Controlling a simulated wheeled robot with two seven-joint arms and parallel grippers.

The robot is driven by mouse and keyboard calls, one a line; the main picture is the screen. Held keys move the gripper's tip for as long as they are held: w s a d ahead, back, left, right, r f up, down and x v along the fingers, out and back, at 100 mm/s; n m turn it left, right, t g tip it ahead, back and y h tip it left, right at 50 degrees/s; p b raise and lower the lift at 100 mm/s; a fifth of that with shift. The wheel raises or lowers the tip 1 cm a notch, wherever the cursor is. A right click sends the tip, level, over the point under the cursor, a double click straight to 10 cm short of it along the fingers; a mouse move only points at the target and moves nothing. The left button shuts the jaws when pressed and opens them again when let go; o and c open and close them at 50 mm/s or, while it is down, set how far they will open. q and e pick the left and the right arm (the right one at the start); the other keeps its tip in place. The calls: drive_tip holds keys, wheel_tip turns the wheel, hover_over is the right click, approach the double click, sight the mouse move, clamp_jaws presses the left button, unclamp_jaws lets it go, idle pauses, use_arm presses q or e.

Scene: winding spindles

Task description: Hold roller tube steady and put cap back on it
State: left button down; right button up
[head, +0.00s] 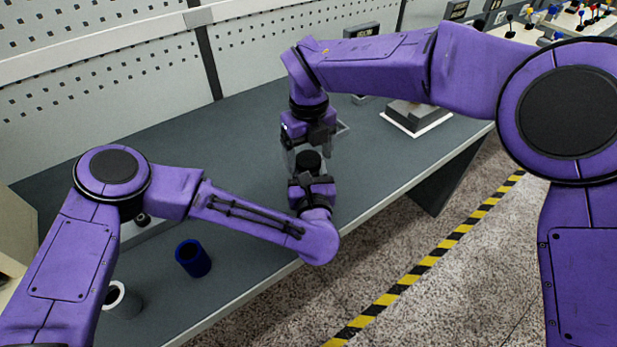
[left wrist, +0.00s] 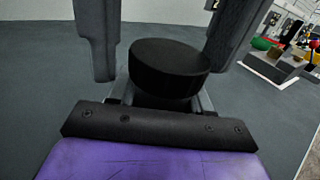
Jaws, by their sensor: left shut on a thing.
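A black round cap (head: 308,160) sits upright with its flat top up, just above my left gripper (head: 311,182). In the left wrist view the cap (left wrist: 168,66) is a thick black disc in front of my left palm. My left gripper is shut on the roller tube, which is mostly hidden by the fingers and the cap. My right gripper (head: 305,158) points down from above. Its grey fingers stand apart on both sides of the cap, with a narrow gap showing at the left one. I cannot tell whether the cap is fully seated.
A dark blue cup-like cylinder (head: 193,258) and a white-rimmed grey one (head: 122,300) stand on the grey table (head: 240,120) at the left. A grey device on a white-edged base (head: 416,118) stands at the back right. A perforated panel (head: 100,85) runs behind. The table's middle is clear.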

drive_tip(key=shift+r, duration=0.1)
drive_tip(key=shift+r, duration=2.15)
wheel_tip(320, 180, up, 4)
drive_tip(key=m, duration=0.3)
drive_tip(key=shift+f, duration=0.25)
drive_tip(key=shift+c, duration=0.3)
wheel_tip(320, 180, down, 8)
drive_tip(key=shift+f, duration=0.1)
